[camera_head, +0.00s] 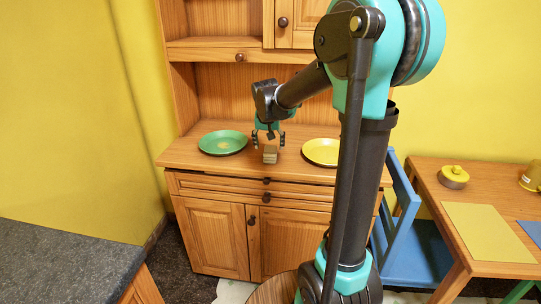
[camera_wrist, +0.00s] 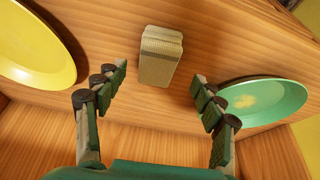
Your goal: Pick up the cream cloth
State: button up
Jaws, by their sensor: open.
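The cream cloth (camera_wrist: 160,58) looks like a small folded block with layered edges. It lies on the wooden counter of the hutch, and it also shows in the head view (camera_head: 270,154) between two plates. My gripper (camera_wrist: 158,90) is open and empty. In the wrist view its fingers are spread wide, with the cloth ahead of them and between their lines, apart from both. In the head view my gripper (camera_head: 269,136) hangs just above and behind the cloth.
A green plate (camera_head: 223,142) is left of the cloth and a yellow plate (camera_head: 322,152) right of it, in the head view. The hutch's shelf (camera_head: 215,50) is above and behind. A blue chair (camera_head: 415,255) and a table (camera_head: 430,172) stand at the right, a dark counter (camera_head: 60,265) at lower left.

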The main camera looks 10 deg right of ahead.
aim_at(271, 150)
jog(key=shift+d+x, duration=0.1)
jog(key=shift+x, duration=1.2)
jog(key=shift+d+x, duration=0.15)
jog(key=shift+x, duration=1.15)
jog(key=shift+w+r, duration=0.1)
jog(key=c, duration=1.1)
jog(key=shift+r, duration=0.1)
jog(key=shift+c, duration=0.2)
notch_tip(271, 150, up, 20)
